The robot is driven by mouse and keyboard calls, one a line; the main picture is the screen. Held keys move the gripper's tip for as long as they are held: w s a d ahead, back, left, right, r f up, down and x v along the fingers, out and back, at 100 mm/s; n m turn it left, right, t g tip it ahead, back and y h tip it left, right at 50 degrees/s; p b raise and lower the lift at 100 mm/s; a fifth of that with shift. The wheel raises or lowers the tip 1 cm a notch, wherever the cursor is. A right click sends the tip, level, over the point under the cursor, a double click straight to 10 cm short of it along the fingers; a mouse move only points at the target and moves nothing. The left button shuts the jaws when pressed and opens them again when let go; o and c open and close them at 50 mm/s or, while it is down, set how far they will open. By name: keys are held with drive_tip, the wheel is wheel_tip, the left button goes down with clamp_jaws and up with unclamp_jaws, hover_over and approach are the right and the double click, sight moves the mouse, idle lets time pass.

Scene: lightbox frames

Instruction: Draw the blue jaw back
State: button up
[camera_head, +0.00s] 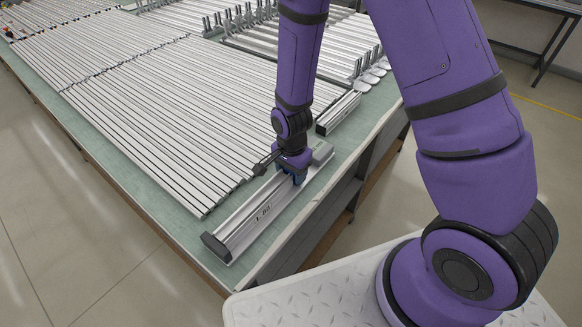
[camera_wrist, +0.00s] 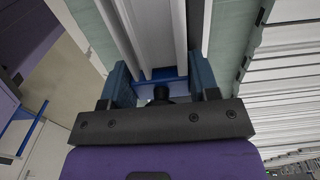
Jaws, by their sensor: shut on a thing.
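The blue jaw (camera_head: 298,179) sits on a long silver rail (camera_head: 255,213) with dark lettering on its side, near the table's front right corner. My gripper (camera_head: 291,172) reaches down onto it from above and covers most of it. In the wrist view my gripper (camera_wrist: 160,88) has one finger on each side of the rail. The blue jaw (camera_wrist: 163,80) shows there as a thin blue bar between the fingers, with a dark round part below it. The gripper is shut on the jaw. The exact contact is hard to see.
A black end block (camera_head: 216,246) caps the rail's near end. Rows of silver profiles (camera_head: 150,110) cover the green table (camera_head: 187,222) to the left. Upright clamp parts (camera_head: 235,20) stand at the back. The table's right edge runs close beside the rail.

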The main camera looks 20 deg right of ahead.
drive_tip(key=shift+w+d+r, duration=0.1)
drive_tip(key=shift+w+d, duration=0.7)
drive_tip(key=shift+d, duration=0.3)
drive_tip(key=shift+w+d, duration=0.75)
drive_tip(key=shift+d, duration=0.3)
idle(1.6)
drive_tip(key=o, duration=1.1)
drive_tip(key=shift+s, duration=0.1)
drive_tip(key=shift+r, duration=0.1)
drive_tip(key=s+d+r+n+t, duration=0.1)
drive_tip(key=s+d+r+n, duration=0.1)
drive_tip(key=r, duration=0.8)
drive_tip(key=s+d+r+n+t, duration=0.1)
drive_tip(key=s+r+n, duration=0.15)
drive_tip(key=r, duration=0.75)
drive_tip(key=s+d+r+n+t, duration=0.1)
drive_tip(key=s+d+r, duration=0.15)
drive_tip(key=r, duration=0.75)
drive_tip(key=s+d+r+n+t, duration=0.1)
drive_tip(key=s+r+n, duration=0.1)
drive_tip(key=s+r, duration=0.3)
drive_tip(key=s+d+r+n+t, duration=0.1)
drive_tip(key=s+r, duration=0.4)
drive_tip(key=s, duration=0.5)
drive_tip(key=d+n, duration=0.1)
drive_tip(key=n, duration=0.1)
drive_tip(key=shift+n, duration=0.35)
